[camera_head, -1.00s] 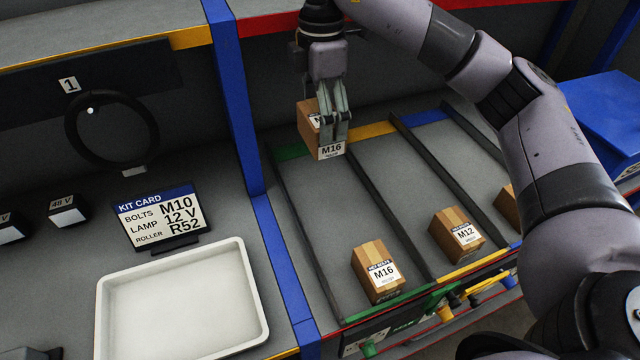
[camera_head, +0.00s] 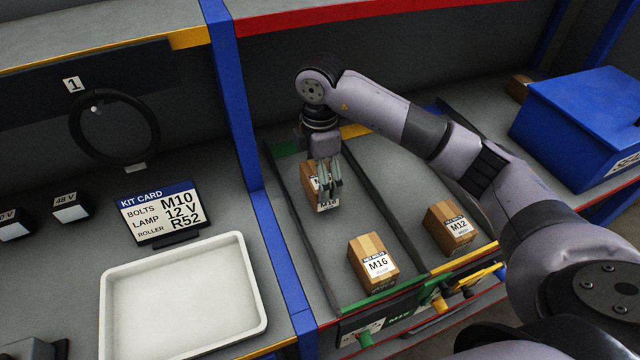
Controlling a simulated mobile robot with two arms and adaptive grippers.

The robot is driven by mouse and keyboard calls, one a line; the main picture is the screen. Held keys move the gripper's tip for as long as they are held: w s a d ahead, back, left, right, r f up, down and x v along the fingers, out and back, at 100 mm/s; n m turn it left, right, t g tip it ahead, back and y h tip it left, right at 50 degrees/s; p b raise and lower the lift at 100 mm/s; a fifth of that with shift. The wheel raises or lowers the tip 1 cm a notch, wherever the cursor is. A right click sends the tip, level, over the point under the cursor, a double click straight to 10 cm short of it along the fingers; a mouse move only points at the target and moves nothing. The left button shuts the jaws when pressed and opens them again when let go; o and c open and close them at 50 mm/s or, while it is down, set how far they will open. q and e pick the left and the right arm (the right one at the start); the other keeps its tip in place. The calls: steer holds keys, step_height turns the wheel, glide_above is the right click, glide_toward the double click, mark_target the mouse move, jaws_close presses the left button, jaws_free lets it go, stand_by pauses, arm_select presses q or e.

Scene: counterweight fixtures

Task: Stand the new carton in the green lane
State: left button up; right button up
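The held carton, marked M16 (camera_head: 312,181), is brown and upright in the back part of the green lane (camera_head: 334,240), between two dark dividers. My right gripper (camera_head: 327,192) comes down over it with its fingers closed around it. Whether the carton's base touches the lane floor I cannot tell. Another M16 carton (camera_head: 367,256) stands at the front of the same lane, apart from the held one. My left gripper is not in view.
An M12 carton (camera_head: 444,224) stands in the yellow lane to the right. A blue bin (camera_head: 575,125) is at the far right. A white tray (camera_head: 262,262), a kit card (camera_head: 160,214) and a blue post (camera_head: 240,110) lie left. The lane between the two M16 cartons is clear.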

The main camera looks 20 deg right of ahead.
step_height(320, 180, down, 4)
steer(key=shift+r+p, duration=0.25)
steer(key=shift+p, duration=0.2)
steer(key=shift+f, duration=0.2)
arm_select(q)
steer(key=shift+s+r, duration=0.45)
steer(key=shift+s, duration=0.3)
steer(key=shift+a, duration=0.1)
arm_select(e)
steer(key=shift+f, duration=0.2)
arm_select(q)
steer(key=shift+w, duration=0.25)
arm_select(e)
steer(key=o, duration=1.6)
steer(key=shift+o, duration=0.2)
steer(key=shift+r, duration=0.1)
